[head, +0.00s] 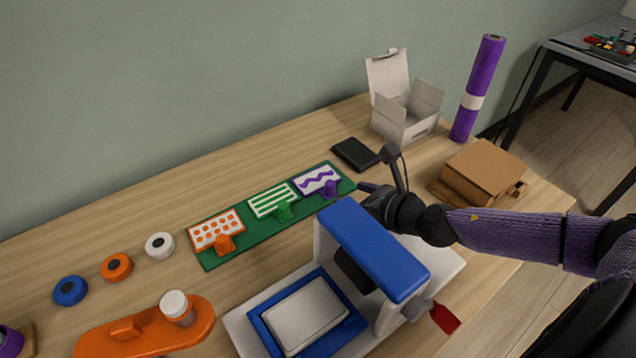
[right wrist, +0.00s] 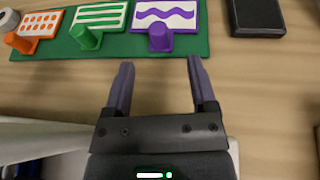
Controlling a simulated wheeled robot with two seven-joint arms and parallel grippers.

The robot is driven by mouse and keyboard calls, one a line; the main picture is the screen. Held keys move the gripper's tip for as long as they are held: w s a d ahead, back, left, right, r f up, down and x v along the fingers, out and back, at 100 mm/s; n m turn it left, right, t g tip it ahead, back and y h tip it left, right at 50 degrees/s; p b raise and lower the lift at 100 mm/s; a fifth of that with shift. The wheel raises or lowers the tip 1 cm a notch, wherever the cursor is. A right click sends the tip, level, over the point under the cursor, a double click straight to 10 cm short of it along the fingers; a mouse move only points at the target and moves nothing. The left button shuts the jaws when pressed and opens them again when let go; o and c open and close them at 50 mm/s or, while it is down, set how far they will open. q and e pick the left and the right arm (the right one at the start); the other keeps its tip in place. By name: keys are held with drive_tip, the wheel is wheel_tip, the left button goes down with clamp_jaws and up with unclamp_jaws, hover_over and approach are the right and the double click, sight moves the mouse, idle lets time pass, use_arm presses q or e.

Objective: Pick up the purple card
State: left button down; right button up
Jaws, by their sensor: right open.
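The purple card (head: 315,179) is white with a purple wavy line and a purple peg-like handle at its front. It lies at the right end of a green board (head: 209,259), beside a green striped card (head: 270,201) and an orange dotted card (head: 214,230). In the right wrist view the purple card (right wrist: 165,14) is beyond my right gripper (right wrist: 160,75), whose two fingers are apart with nothing between them. In the head view my right gripper (head: 378,172) is just right of the card, not touching it. My left gripper is not in view.
A blue and white press machine (head: 370,240) stands right below my right arm. A black flat box (head: 355,154) lies behind the gripper. A cardboard box (head: 484,170), an open white box (head: 405,118) and a purple roll (head: 478,88) stand to the right. Coloured spools lie left.

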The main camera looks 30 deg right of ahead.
sight(334, 188)
drive_tip(key=shift+b+x, duration=0.45)
drive_tip(key=shift+x, duration=2.7)
drive_tip(key=shift+r, duration=0.1)
clamp_jaws()
